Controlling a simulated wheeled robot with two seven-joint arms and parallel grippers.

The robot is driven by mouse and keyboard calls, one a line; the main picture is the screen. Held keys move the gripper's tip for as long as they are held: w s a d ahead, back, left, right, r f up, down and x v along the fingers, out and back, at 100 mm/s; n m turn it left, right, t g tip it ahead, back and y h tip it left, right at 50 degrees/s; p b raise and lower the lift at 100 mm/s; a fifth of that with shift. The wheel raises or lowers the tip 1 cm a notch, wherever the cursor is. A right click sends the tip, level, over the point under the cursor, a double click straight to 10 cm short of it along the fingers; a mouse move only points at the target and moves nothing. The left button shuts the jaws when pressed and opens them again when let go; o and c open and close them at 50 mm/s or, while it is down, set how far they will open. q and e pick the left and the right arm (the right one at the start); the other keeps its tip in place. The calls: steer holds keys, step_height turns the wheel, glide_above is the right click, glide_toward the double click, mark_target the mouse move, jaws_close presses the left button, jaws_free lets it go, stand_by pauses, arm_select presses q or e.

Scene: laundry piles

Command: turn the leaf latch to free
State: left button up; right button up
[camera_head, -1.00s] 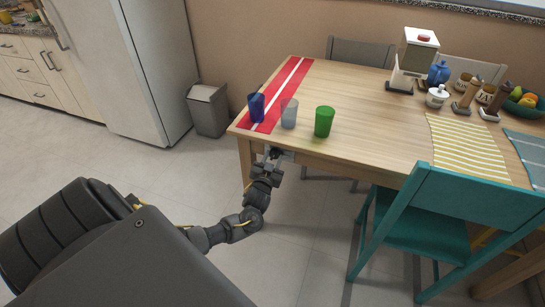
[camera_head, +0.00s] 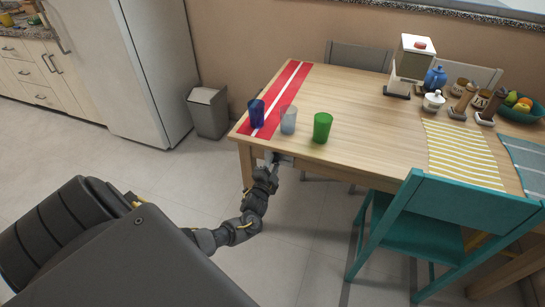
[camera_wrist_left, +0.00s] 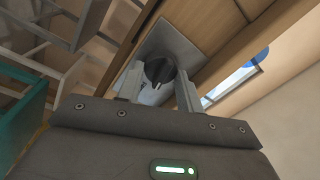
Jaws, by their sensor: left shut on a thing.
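My left gripper (camera_head: 271,160) is at the front edge of the wooden table, just below the tabletop near its left corner. In the left wrist view its two fingers (camera_wrist_left: 158,88) are closed on a dark round knob, the leaf latch (camera_wrist_left: 160,71). The latch sits on a grey metal plate (camera_wrist_left: 180,45) fixed to the underside of the table. In the head view the latch is hidden by the gripper and tabletop; a bit of grey plate (camera_head: 284,158) shows beside the gripper. My right gripper is not in view.
On the wooden table (camera_head: 350,110) stand a blue cup (camera_head: 256,114), a clear cup (camera_head: 288,120) and a green cup (camera_head: 322,128) near the front edge. A red runner (camera_head: 285,97) lies at the left. A teal chair (camera_head: 445,215) stands at the right front. A grey bin (camera_head: 208,112) stands left of the table.

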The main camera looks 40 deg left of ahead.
arm_select(q)
steer(key=shift+m, duration=1.2)
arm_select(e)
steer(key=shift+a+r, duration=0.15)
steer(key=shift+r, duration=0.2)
arm_select(q)
steer(key=shift+p, duration=0.3)
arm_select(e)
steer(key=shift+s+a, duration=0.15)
arm_select(q)
steer(key=o, duration=1)
steer(key=v, duration=1)
steer(key=shift+s, duration=0.35)
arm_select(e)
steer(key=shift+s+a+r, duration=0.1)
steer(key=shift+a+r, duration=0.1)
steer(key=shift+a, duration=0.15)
arm_select(q)
steer(key=shift+d+p, duration=0.1)
steer(key=shift+p, duration=0.25)
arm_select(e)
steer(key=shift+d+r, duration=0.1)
